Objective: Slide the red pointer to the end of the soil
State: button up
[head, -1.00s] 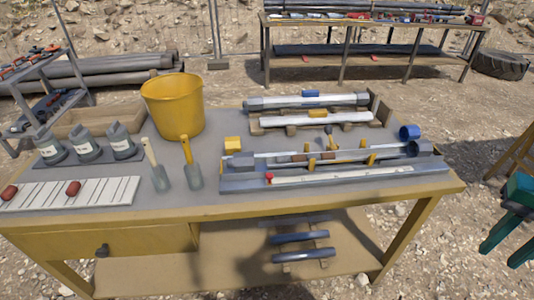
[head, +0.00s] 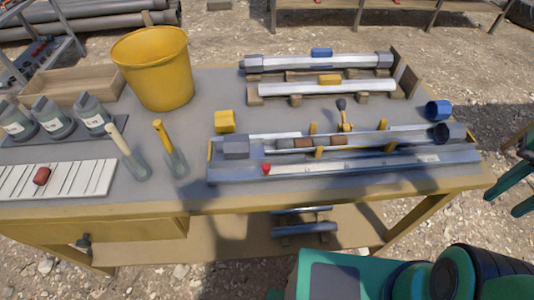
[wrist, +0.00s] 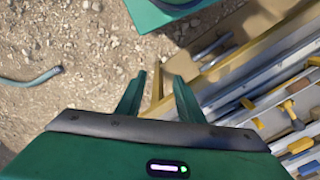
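The red pointer (head: 266,169) is at the left end of the white scale (head: 345,164) on the front rail of the table. Behind the scale, an open trough (head: 375,138) holds brown soil (head: 310,143) in its left-middle part, between a grey block at its left end and a dark round cap at its right. My gripper (head: 503,218) hangs off the table's right end, apart from the pointer. In the wrist view my gripper (wrist: 160,92) has its two green fingers apart with nothing between them. I cannot make out the pointer in the wrist view.
Yellow clips (head: 391,146) and a dark-knobbed upright (head: 343,112) stand along the trough. A blue cup (head: 438,110) is at its right. The table strip before the scale is clear.

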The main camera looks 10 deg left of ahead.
jog(key=w+a+r+n, duration=0.3)
jog(key=w+a+n, duration=0.2)
jog(key=w+a, duration=0.3)
jog(key=n, duration=1.3)
send_near(266, 166)
notch_tip(266, 166, down, 8)
jog(key=shift+f, duration=0.1)
jog(key=shift+a, duration=0.15)
grip_shut()
